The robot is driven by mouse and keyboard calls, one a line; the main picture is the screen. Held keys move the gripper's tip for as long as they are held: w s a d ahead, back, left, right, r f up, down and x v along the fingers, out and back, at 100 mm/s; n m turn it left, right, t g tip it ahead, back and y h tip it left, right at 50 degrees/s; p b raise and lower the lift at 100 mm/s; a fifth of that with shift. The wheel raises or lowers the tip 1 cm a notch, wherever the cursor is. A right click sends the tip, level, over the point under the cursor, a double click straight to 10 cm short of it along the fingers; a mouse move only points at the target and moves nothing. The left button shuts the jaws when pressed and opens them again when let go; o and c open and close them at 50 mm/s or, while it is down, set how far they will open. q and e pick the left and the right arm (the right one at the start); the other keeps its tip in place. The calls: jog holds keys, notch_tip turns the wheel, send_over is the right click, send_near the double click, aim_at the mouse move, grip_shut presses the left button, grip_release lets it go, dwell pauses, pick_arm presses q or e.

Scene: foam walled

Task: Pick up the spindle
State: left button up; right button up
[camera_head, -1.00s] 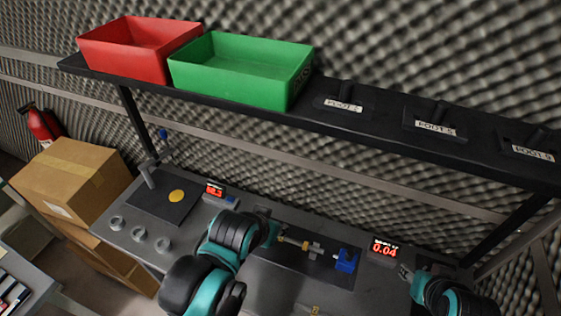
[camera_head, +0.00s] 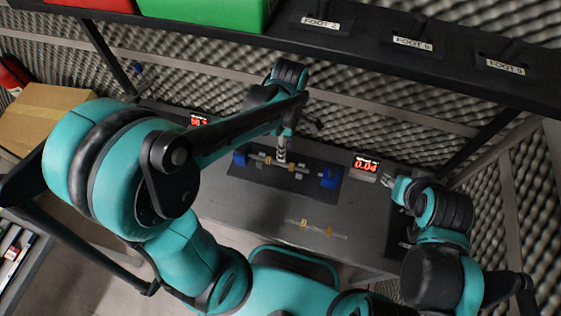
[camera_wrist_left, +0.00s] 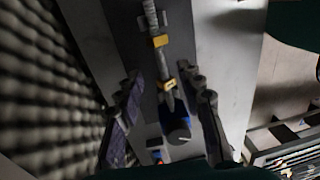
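The spindle (camera_head: 292,167) is a thin grey shaft with yellow bands. It lies lengthwise between two blue blocks (camera_head: 328,177) on a dark mat on the grey bench. It also shows in the left wrist view (camera_wrist_left: 160,42), running up the picture from a blue block (camera_wrist_left: 178,133). My left gripper (camera_head: 282,153) points down over the middle of the spindle and hides part of it. In the left wrist view its fingers (camera_wrist_left: 160,78) are apart on either side of the shaft, with nothing gripped. My right gripper (camera_head: 400,186) is right of the mat; its fingers are too small to judge.
A display reading 0.04 (camera_head: 365,166) stands right of the mat, near my right gripper. A black shelf (camera_head: 370,55) with a green bin (camera_head: 205,12) and a red bin overhangs the bench's back. The bench front (camera_head: 270,215) is mostly clear.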

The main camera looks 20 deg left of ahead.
aim_at(280, 163)
pick_arm(q)
jog(key=f+b, duration=0.1)
jog(key=f, duration=0.1)
jog(key=f+b, duration=0.1)
jog(key=f, duration=0.2)
jog(key=a+f+b, duration=0.1)
jog(key=f, duration=0.1)
jog(key=shift+s+f, duration=0.15)
jog(key=shift+s, duration=0.25)
grip_shut()
